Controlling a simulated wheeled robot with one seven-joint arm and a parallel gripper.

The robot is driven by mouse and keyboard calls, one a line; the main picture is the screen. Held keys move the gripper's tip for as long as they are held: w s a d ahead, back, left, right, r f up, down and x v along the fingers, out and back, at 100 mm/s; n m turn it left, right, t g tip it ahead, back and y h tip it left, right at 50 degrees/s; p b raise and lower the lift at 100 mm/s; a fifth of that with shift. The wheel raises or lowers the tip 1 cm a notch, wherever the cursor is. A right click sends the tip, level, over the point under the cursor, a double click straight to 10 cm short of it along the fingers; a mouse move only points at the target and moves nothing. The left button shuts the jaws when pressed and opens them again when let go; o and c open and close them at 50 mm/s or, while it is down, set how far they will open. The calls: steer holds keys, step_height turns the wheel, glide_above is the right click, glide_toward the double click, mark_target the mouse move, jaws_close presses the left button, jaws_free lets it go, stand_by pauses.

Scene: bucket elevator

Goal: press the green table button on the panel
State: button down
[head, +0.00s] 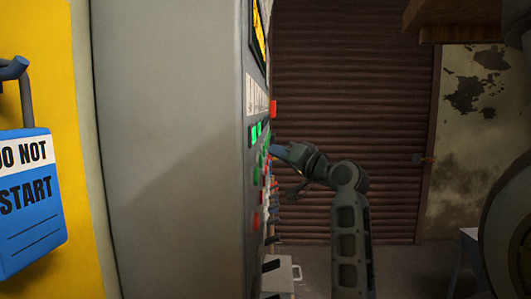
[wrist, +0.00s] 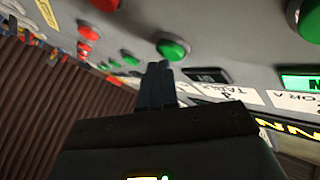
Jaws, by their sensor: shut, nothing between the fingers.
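The grey control panel (head: 170,150) stands at left centre in the head view, with its button face seen nearly edge-on. My gripper (head: 278,152) is shut and empty, with its fingertips close to that face. In the wrist view my shut fingertips (wrist: 158,68) point at a green button (wrist: 172,49), just below it in the picture. I cannot tell whether they touch it. A white label (wrist: 228,89) that seems to read "TABLE" lies right of this button. Another green button (wrist: 308,20) is at the upper right.
Red buttons (wrist: 88,32) and more green ones (wrist: 130,58) lie left of my fingertips in the wrist view. A blue "DO NOT START" lock tag (head: 30,200) hangs at the left in the head view. A brown shutter (head: 355,110) stands behind. The floor right of my arm is partly open.

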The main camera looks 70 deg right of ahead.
steer(key=shift+w+a, duration=0.15)
steer(key=shift+w, duration=0.3)
stand_by(0.4)
stand_by(0.3)
steer(key=shift+s+d, duration=0.25)
steer(key=shift+s, duration=0.65)
steer(key=shift+s, duration=0.1)
steer(key=shift+s+d, duration=0.25)
steer(key=shift+s, duration=0.5)
steer(key=shift+s+d, duration=0.2)
steer(key=shift+s, duration=0.6)
steer(key=shift+s+d, duration=0.25)
steer(key=shift+s, duration=0.5)
